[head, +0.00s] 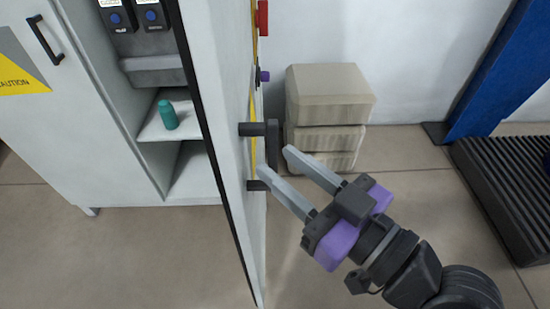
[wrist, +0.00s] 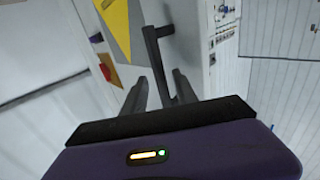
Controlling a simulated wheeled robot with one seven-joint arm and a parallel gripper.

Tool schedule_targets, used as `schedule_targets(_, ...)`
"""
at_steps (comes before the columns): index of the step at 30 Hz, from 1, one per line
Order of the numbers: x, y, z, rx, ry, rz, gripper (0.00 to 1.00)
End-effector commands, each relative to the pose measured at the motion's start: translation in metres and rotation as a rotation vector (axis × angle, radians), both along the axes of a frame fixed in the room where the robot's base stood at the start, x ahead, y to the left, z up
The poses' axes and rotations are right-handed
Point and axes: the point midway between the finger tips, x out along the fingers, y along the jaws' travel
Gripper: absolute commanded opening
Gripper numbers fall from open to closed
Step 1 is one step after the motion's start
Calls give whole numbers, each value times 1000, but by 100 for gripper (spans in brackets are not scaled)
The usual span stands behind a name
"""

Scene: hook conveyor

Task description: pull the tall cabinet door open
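The tall cabinet door (head: 222,75) stands swung out from the white cabinet, seen nearly edge-on in the head view. Its black bar handle (head: 273,140) is on the right-hand face, and the handle also shows in the wrist view (wrist: 153,52). My gripper (head: 273,160) is at the handle's lower part, with its two grey fingers apart. In the wrist view the bar runs down between the fingers, one on each side, with gaps visible. The fingers do not look closed on it. Part of the handle is hidden behind a finger in the head view.
A second cabinet door (head: 60,120) with a caution label and handle is at left. A teal bottle (head: 168,115) stands on an inside shelf. Stacked beige blocks (head: 328,95) stand by the wall behind my gripper. A dark ribbed platform (head: 505,190) and blue post (head: 490,70) are at right.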

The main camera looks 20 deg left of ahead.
Motion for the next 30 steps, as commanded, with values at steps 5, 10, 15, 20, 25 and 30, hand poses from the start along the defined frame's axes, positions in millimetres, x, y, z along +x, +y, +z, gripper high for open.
schedule_targets(5,-11,-29,-2,0,0,-4,35)
schedule_targets(10,-17,-45,-1,-1,0,-3,35)
schedule_targets(15,-19,-48,-1,-1,0,0,35)
schedule_targets(20,-19,-48,-1,-1,0,0,35)
schedule_targets(25,-19,-48,-1,-1,0,0,35)
schedule_targets(30,-18,-48,2,14,13,-6,35)
